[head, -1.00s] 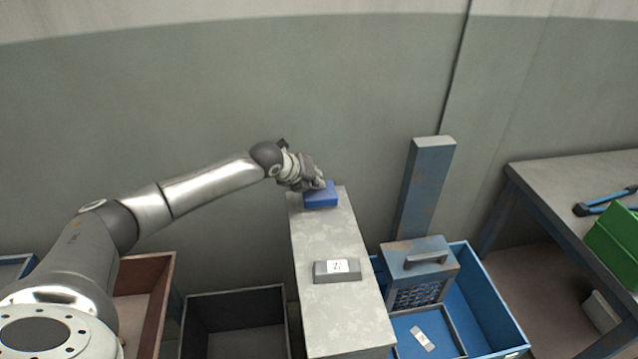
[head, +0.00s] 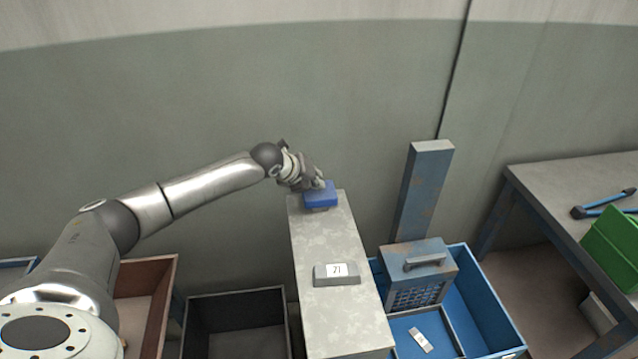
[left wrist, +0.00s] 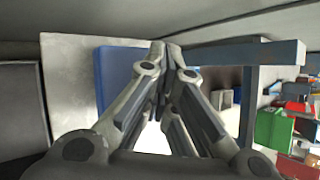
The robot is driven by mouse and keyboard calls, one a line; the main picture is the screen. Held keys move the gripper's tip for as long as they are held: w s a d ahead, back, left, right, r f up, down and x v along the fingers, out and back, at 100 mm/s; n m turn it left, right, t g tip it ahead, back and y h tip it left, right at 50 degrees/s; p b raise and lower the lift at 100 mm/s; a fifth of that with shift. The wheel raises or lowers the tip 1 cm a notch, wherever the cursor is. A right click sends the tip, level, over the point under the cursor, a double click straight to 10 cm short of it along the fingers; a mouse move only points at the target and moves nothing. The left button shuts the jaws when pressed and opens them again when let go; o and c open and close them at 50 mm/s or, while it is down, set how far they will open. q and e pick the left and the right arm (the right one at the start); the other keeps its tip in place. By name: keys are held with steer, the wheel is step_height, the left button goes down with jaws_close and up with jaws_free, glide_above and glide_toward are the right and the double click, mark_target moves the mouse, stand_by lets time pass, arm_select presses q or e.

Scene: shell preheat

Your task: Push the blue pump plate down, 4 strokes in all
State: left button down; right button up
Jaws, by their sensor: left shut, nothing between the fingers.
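The blue pump plate (head: 322,199) sits at the far end of the long grey stand (head: 333,245). A little grey shows under its front edge, so it stands slightly above the stand's top. My left gripper (head: 319,184) is shut and empty at the plate's back edge, over its top. I cannot tell if the fingertips touch it. In the left wrist view the closed fingers (left wrist: 160,55) partly cover the blue plate (left wrist: 113,75). My right gripper is not in view.
A grey block with a white label (head: 337,274) lies on the stand. Dark (head: 236,295), brown (head: 165,283) and blue (head: 500,322) bins stand around it. A blue-grey post (head: 425,190) and a handled box (head: 419,268) are at right, then a table (head: 580,178) with a green crate (head: 617,240).

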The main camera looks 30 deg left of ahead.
arm_select(q)
steer(key=shift+r+p, duration=0.85)
steer(key=shift+r, duration=0.2)
steer(key=shift+w, duration=0.1)
steer(key=shift+r, duration=0.2)
step_height(320, 180, up, 5)
steer(key=p, duration=0.4)
steer(key=shift+f+p, duration=0.15)
steer(key=shift+p, duration=0.2)
steer(key=shift+a, duration=0.1)
stand_by(0.8)
